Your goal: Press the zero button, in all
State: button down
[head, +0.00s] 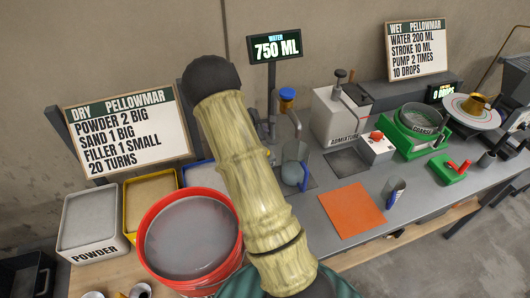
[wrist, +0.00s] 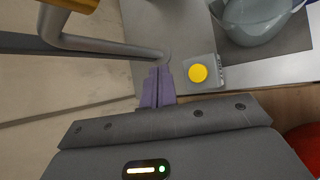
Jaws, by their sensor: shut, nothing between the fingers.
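In the wrist view a round yellow button (wrist: 197,73) sits on a small grey plate beside the clear jug (wrist: 255,22); no label on it can be read. My gripper (wrist: 157,88) has its purple fingers shut, with nothing between them. The fingertips are just left of the button in the picture, apart from it, near the base of a grey pipe (wrist: 110,46). The water display (head: 276,47) reads 750 ML.
The jug (head: 294,165) stands on the bench right of my arm. A red bucket (head: 150,272) and the powder bin (head: 66,232) are at left. An orange mat (head: 350,210), a white machine (head: 336,118) and a green sieve stand (head: 402,143) are at right.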

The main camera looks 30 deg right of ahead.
notch_tip(320, 180, down, 7)
jog(key=b, duration=0.5)
jog(key=shift+f+b, duration=0.75)
jog(key=shift+b, duration=0.25)
dwell(1.1)
jog(key=shift+f+b, duration=0.4)
jog(key=shift+b, duration=0.2)
jog(key=shift+f+b, duration=0.55)
jog(key=shift+b, duration=0.15)
dwell(0.8)
jog(key=shift+a+r, duration=0.1)
jog(key=shift+r, duration=0.05)
jog(key=shift+r+p, duration=0.65)
jog(key=shift+r, duration=0.15)
jog(key=shift+r+p, duration=1.85)
jog(key=shift+r, duration=0.65)
